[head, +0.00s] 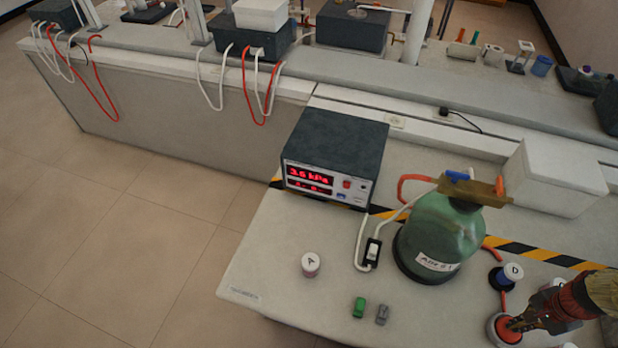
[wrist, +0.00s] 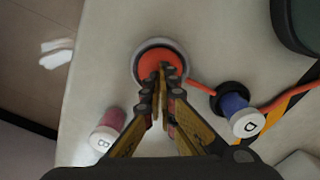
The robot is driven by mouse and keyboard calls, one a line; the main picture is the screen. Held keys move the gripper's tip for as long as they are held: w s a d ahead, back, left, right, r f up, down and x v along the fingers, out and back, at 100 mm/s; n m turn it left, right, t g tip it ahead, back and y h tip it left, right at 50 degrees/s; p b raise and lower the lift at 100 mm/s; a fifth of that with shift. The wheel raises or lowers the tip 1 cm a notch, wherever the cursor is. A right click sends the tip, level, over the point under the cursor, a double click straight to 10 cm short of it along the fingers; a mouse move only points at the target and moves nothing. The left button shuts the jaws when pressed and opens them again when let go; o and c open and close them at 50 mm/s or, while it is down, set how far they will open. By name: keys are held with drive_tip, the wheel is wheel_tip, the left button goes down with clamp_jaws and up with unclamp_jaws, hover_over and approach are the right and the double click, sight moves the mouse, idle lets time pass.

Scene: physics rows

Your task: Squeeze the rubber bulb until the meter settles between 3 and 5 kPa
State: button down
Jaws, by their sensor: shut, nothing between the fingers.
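The rubber bulb (head: 506,334) is orange-red and sits in a round grey holder at the lower right of the head view. It also shows in the wrist view (wrist: 148,72), with an orange tube leaving its right side. My gripper (head: 512,325) is shut and empty, its fingertips (wrist: 163,69) over the bulb's top. They look in contact with the bulb, but how far they press in is hard to tell. The meter (head: 330,160) is a dark-topped box whose upper red display (head: 310,176) appears to read 3.6 kPa. Its lower display is too blurred to read.
A green bottle (head: 445,237) with tubing stands behind the bulb. A blue piece with a white D cap (wrist: 237,112) stands near the bulb's tube, and a pink B piece (wrist: 107,132) to its left. An A-capped piece (head: 310,264) and small green and grey blocks stand farther left.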

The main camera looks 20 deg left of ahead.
drive_tip(key=shift+f+b, duration=0.35)
drive_tip(key=shift+f, duration=0.35)
drive_tip(key=shift+r+p, duration=1.45)
drive_tip(key=shift+r, duration=0.3)
drive_tip(key=shift+r, duration=0.1)
wheel_tip(320, 180, up, 7)
drive_tip(key=p, duration=0.5)
